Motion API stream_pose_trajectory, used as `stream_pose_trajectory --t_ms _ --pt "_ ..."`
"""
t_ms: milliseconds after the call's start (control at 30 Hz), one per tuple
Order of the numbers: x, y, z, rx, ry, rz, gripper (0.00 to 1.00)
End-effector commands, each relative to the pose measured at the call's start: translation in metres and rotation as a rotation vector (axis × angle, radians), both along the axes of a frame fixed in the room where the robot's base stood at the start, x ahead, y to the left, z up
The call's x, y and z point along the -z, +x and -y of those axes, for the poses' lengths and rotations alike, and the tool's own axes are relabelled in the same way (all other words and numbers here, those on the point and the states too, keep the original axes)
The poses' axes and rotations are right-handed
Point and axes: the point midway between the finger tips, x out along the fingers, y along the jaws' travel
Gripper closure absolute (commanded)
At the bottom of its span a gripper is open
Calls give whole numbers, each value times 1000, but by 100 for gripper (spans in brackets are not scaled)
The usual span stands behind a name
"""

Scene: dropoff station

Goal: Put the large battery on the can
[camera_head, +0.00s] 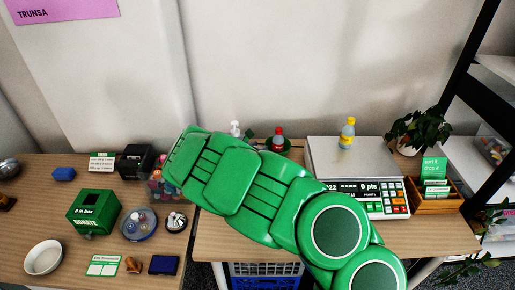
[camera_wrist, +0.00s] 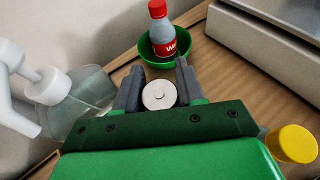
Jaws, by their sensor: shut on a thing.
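My gripper (camera_wrist: 158,82) shows in the wrist view with its two dark fingers around a round, silvery battery end (camera_wrist: 159,95) with a small nub in its middle. This looks like the large battery, seen end-on; its length is hidden below. I cannot tell whether its lower end touches anything. In the head view my green arm covers the middle, and the gripper and battery are hidden. I cannot make out the can in either view.
A red-labelled bottle (camera_wrist: 160,30) stands in a green bowl (camera_wrist: 158,52) just beyond the fingers. A clear pump bottle (camera_wrist: 85,92) is close on the left, a yellow cap (camera_wrist: 292,145) at lower right. A scale (camera_head: 350,158) stands right; a donation box (camera_head: 94,211) stands left.

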Motion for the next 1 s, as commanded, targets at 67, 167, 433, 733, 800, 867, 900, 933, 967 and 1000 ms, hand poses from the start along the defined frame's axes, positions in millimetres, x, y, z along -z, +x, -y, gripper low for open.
stream_pose_trajectory --t_ms 67,167,433,733,800,867,900,933,967,1000 --pt "-1 0 0 -1 1 2 96" --pt "-1 0 0 -1 0 1 96" --pt "2 0 0 -1 0 1 42" --pt "1 0 -1 -1 0 1 36" --pt "0 0 -1 -1 0 1 36" --pt "-2 -1 -2 -2 0 1 36" --pt "-3 -3 -3 -3 0 1 36" --pt "-3 -4 -5 -4 0 1 36" --pt "-4 -6 -7 -4 0 1 36" --pt "-6 -9 -8 -3 0 1 36"
